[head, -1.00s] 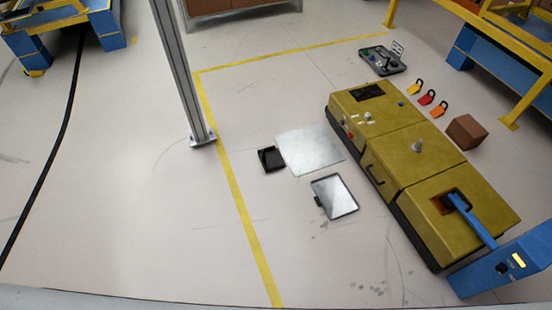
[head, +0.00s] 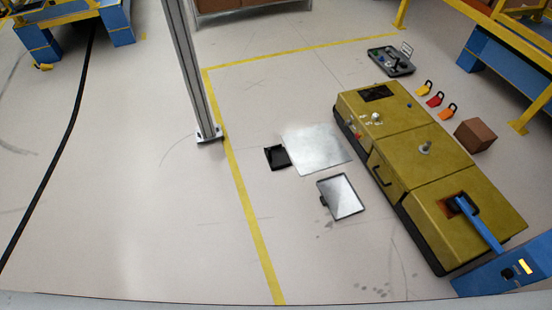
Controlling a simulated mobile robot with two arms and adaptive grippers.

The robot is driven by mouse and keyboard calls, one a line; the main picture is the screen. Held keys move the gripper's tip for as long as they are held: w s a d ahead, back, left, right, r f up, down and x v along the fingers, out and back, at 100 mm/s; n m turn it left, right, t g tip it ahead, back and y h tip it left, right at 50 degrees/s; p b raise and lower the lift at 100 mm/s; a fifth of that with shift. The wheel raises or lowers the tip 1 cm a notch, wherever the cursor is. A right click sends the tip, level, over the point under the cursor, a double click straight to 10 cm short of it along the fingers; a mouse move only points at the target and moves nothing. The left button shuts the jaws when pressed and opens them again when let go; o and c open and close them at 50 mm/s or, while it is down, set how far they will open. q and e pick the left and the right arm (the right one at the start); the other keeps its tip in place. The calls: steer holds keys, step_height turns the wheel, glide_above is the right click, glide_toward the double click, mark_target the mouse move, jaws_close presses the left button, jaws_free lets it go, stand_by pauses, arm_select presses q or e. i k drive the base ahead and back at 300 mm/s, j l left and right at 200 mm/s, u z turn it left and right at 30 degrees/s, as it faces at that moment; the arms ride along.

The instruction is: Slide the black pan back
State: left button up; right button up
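A small black pan (head: 277,157) lies flat on the pale floor, left of centre. It is square with a raised rim. Its right edge is at or very near the left edge of a flat silver plate (head: 316,148); I cannot tell whether they touch. A larger shallow tray (head: 342,196) with a dark rim and a grey inside lies just below the plate, with a small tab on its left side. An olive-yellow dashboard module (head: 420,160) stands to the right of them. Neither of my grippers is in view.
A metal post (head: 194,75) stands left of the pan, beside a yellow floor line (head: 240,194). A blue box (head: 505,268) and a blue lever (head: 480,224) are at the lower right. A brown box (head: 475,135) and padlocks lie beyond the module.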

mark_target(277, 156)
steer(key=i+j+z, duration=0.25)
steer(key=i, duration=0.2)
steer(key=i+j+z, duration=0.25)
steer(key=i+j, duration=0.1)
steer(key=i, duration=0.1)
